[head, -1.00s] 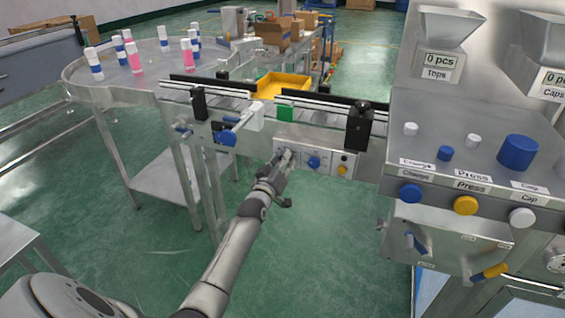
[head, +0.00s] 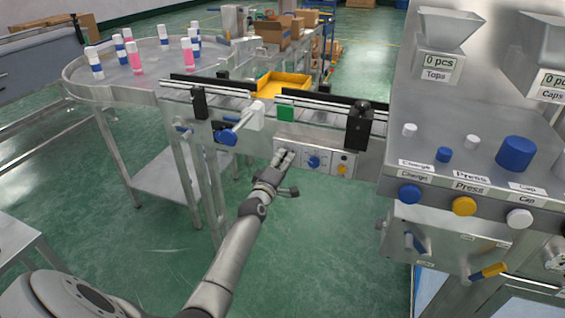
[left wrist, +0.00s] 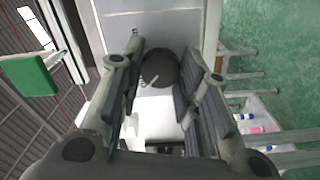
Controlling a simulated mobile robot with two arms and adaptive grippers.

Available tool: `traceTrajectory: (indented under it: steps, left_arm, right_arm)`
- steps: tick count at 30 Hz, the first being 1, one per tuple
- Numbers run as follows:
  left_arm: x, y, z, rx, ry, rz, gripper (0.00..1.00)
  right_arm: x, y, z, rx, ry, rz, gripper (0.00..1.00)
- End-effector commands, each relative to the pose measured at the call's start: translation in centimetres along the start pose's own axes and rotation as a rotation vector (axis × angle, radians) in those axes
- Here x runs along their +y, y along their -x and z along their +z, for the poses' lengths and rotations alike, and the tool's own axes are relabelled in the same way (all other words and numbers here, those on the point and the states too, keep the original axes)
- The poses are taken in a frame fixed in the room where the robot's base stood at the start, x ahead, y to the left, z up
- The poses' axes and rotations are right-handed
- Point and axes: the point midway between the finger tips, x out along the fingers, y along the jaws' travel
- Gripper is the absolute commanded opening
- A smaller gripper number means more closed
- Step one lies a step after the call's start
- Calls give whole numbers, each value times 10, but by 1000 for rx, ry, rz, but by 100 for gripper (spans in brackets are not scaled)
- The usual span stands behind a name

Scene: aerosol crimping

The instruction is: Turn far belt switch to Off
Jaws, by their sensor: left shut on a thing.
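The belt's control panel (head: 328,157) is a pale plate on the conveyor's front. A blue knob (head: 313,162) sits at its middle, uncovered. My left gripper (head: 284,157) is at the panel's left end and hides the switch there in the head view. In the left wrist view, a dark round knob (left wrist: 160,69) with a short pale mark lies between the fingers of my left gripper (left wrist: 158,90), which is shut on it. The switch's lettering cannot be read. My right gripper is not in view.
A yellow button (head: 342,170) is at the panel's right end. A blue handle (head: 227,138) sticks out left of the panel. The crimping station (head: 475,150) with labelled buttons stands at the right. A round table (head: 120,85) with bottles is at the back left. Floor below the panel is clear.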

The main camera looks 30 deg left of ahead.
Motion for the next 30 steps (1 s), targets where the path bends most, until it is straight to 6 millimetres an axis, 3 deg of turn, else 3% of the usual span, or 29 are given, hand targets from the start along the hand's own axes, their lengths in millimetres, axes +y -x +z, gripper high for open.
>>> traceTrajectory:
  steps: [19, 20, 24, 30]
  left_arm:
    - [-2, 0, 0, -1, 52, -3, 7]
    - [-2, 0, 0, -1, 52, -3, 33]
    - [-1, 0, 0, -1, 51, -3, 51]
    - [-1, 0, 0, 0, 51, -1, 53]
  right_arm:
    - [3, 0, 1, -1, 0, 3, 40]
    - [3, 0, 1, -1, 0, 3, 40]
    - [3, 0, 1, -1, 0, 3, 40]
    - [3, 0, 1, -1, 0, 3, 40]
